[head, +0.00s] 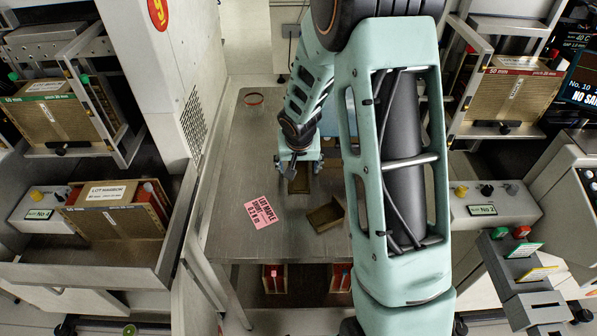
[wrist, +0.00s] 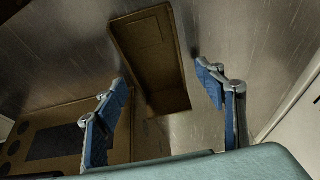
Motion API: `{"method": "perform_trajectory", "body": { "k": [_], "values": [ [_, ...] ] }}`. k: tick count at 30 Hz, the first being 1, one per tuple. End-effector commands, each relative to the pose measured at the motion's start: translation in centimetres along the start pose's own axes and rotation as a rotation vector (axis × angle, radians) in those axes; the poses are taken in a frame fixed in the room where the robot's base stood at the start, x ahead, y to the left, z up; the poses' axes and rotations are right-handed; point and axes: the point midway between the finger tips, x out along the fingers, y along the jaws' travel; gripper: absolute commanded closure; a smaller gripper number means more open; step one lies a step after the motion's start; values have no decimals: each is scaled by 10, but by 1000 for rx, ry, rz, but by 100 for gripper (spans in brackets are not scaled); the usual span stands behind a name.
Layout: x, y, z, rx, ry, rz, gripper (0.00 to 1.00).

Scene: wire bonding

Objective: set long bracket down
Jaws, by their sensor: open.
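A brown, L-shaped long bracket (wrist: 146,50) lies on the metal table in the wrist view, with its near end between my fingers. In the head view, a brown bracket (head: 299,184) shows just below my gripper (head: 300,168), partly covered by it; it appears to be the same piece. My gripper is open, with blue-padded fingers (wrist: 160,76) apart on either side of the bracket. I see a gap between each pad and the bracket. Whether the bracket lies fully flat is hard to tell.
A second brown bracket (head: 326,215) lies angled near the front of the metal table (head: 235,160). A pink lot card (head: 258,208) lies left of it, and a reddish ring (head: 254,99) at the back left. A brown panel (wrist: 60,145) shows at lower left in the wrist view.

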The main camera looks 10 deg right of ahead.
Motion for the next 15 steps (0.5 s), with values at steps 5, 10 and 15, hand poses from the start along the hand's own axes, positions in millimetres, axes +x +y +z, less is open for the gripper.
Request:
{"method": "perform_trajectory", "body": {
  "k": [5,10,15],
  "values": [
    [1,0,0,0,0,0,36],
    [2,0,1,-1,0,0,36],
    [4,0,2,-1,0,0,36]
  ]
}}
